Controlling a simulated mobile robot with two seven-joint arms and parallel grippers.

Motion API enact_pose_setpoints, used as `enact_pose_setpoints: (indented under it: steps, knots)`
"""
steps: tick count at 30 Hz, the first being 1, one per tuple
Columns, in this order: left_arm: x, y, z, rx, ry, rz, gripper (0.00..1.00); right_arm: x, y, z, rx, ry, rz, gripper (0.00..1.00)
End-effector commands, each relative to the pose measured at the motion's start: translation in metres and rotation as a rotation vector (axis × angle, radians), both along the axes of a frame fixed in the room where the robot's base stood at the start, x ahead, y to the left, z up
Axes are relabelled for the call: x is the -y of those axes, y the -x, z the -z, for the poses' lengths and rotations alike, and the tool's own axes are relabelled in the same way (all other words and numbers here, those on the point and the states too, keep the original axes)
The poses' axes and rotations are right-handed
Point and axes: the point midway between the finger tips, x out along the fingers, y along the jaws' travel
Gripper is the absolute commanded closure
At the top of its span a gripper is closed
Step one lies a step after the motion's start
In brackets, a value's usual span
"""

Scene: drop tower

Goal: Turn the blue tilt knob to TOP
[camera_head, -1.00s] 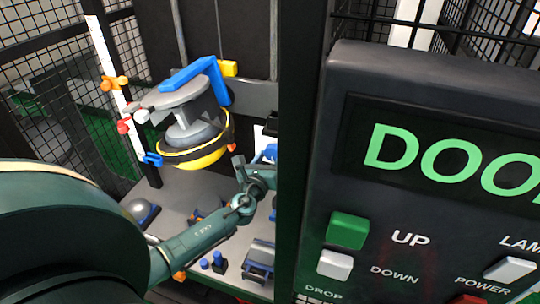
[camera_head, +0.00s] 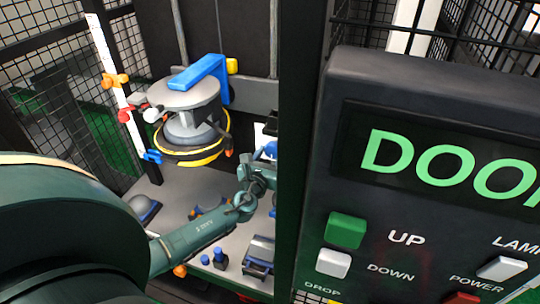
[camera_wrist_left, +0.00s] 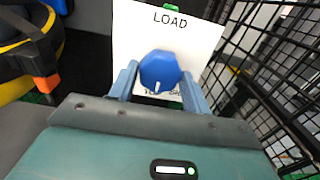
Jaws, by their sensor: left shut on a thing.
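The blue tilt knob (camera_wrist_left: 161,70) sits on a white plate (camera_wrist_left: 195,32) in the left wrist view. The word LOAD is at the top of the plate, and lettering below the knob is mostly hidden. The knob's white mark points down toward that lower lettering. My left gripper (camera_wrist_left: 161,82) is shut on the knob, one light blue finger on each side. In the head view my left gripper (camera_head: 268,152) is beside the dark post, which partly hides it. My right gripper is not in view.
A grey carriage (camera_head: 185,95) with a yellow ring and blue arm stands level left of my gripper. A dark control panel (camera_head: 430,75) with a lit green DOOR display fills the right. A dark post (camera_head: 300,120) and mesh fencing (camera_head: 45,70) border the space.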

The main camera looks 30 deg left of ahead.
Motion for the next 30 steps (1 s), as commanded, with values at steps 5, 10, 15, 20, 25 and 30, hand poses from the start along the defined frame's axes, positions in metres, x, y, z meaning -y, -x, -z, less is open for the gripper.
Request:
enact_pose_setpoints:
  steps: [5,10,15,20,25,30]
  knots:
    - [0.000,0.000,0.000,-0.001,0.001,0.000,0.39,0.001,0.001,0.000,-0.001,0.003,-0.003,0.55]
    - [0.000,0.000,0.000,-0.001,0.001,0.000,0.30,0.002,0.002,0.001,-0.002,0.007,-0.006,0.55]
    - [0.000,0.001,0.000,-0.001,0.001,0.000,0.30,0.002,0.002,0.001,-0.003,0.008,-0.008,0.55]
    - [0.003,0.013,0.001,-0.002,0.001,0.002,0.30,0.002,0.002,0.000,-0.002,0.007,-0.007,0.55]
    - [0.011,0.047,0.002,-0.003,0.003,0.003,0.30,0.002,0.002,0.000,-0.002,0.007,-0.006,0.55]
    - [0.020,0.084,0.002,-0.004,0.002,0.001,0.30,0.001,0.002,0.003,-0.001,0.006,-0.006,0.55]
